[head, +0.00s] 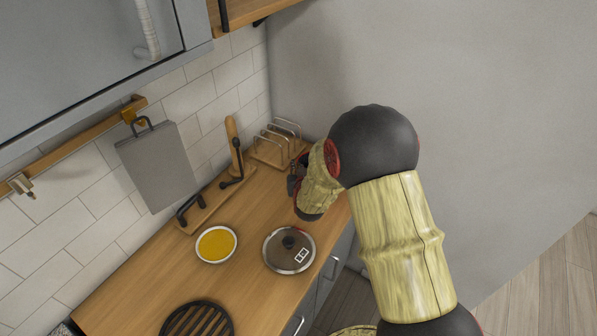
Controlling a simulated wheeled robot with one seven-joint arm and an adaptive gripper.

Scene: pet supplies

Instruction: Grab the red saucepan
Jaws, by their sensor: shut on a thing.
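No plainly red saucepan shows in the head view. A round pan (276,262) with a dark see-through lid, steel rim and black knob stands on the wooden counter, near its front edge. The colour of its side and any handle cannot be made out. My gripper (293,184) is beyond this pan, low over the far end of the counter by the toast rack. It is small, dark and partly covered by my wrist. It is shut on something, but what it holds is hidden.
A wire toast rack (283,136) on a wooden base stands in the far corner. A wooden stand with black hooks (210,197), a bowl of yellow food (216,244) and a black grate (197,321) share the counter (140,270). A grey board (158,168) hangs on the tiled wall.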

